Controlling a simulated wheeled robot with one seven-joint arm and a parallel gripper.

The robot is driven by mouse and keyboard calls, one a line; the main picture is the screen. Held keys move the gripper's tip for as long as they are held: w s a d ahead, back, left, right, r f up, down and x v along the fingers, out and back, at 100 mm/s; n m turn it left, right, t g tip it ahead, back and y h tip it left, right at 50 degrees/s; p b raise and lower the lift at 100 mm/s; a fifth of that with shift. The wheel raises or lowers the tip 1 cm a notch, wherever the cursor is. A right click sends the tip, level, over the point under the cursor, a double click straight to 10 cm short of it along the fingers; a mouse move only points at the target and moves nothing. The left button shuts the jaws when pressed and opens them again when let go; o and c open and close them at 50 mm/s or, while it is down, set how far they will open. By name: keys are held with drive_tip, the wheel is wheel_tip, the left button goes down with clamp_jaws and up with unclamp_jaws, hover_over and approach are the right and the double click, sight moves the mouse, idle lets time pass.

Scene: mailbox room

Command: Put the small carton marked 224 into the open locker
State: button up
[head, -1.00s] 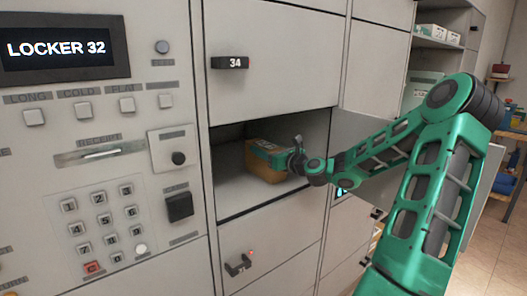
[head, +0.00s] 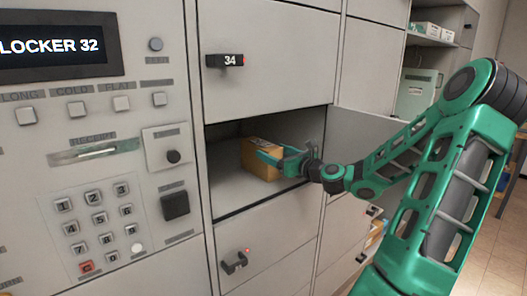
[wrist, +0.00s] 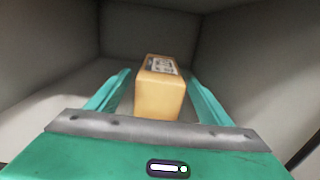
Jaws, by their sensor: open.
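A small tan carton (head: 258,160) with a printed label on top stands on the floor inside the open locker (head: 228,192). In the wrist view the carton (wrist: 160,92) sits between the two green fingers of my gripper (wrist: 158,98), with a gap showing on each side. The label is too blurred to read a number. My gripper (head: 283,160) reaches into the locker opening from the right, its fingers open around the carton's near end. The far side of the carton is hidden in the head view.
A closed door marked 34 (head: 270,50) is above the opening, and another closed door (head: 275,245) is below. The swung-out locker door (head: 360,130) stands right of the opening, behind my arm. The control panel (head: 95,150) reads LOCKER 32. Shelves hold boxes (head: 430,29) at the back right.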

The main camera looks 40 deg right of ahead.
drive_tip(key=shift+s+d, duration=0.1)
drive_tip(key=shift+s, duration=2.05)
